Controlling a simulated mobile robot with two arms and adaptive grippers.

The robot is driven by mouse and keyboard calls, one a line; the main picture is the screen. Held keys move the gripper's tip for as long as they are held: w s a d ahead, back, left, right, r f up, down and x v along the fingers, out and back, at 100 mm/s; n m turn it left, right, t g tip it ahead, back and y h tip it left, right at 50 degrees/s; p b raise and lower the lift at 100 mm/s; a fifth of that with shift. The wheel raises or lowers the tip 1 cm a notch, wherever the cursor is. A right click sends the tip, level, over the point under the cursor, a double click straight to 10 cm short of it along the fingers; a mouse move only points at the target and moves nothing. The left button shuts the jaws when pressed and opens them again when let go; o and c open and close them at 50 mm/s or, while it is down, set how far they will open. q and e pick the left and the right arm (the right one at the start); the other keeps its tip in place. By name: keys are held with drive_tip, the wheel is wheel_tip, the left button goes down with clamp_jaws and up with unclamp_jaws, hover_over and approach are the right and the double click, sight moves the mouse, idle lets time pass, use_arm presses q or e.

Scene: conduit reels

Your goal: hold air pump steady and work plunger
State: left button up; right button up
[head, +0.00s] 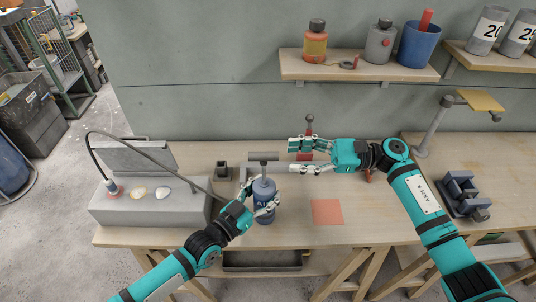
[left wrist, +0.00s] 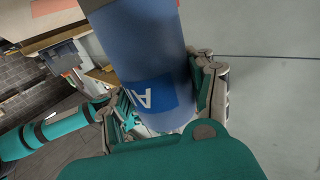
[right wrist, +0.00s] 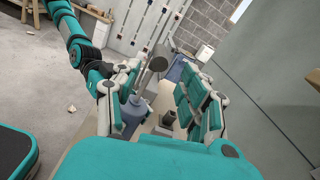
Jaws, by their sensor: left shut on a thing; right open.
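The air pump is a blue cylinder (head: 264,212) standing on the workbench, with a grey T-shaped plunger handle (head: 263,156) raised above it. My left gripper (head: 260,199) is shut around the pump body. In the left wrist view the blue body (left wrist: 140,45) with its lettered label fills the space between the fingers. My right gripper (head: 289,157) is open at the right end of the handle. In the right wrist view the handle's round end (right wrist: 158,64) shows between the spread fingers, and the pump body (right wrist: 134,108) is partly hidden by the left finger.
An orange square (head: 327,211) lies right of the pump. A red-based object (head: 308,130) stands behind my right gripper. A vise (head: 465,192) is at the right; a shelf (head: 355,68) hangs above.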

sight(264, 156)
drive_tip(key=a, duration=0.8)
drive_tip(key=shift+a, duration=0.1)
clamp_jaws()
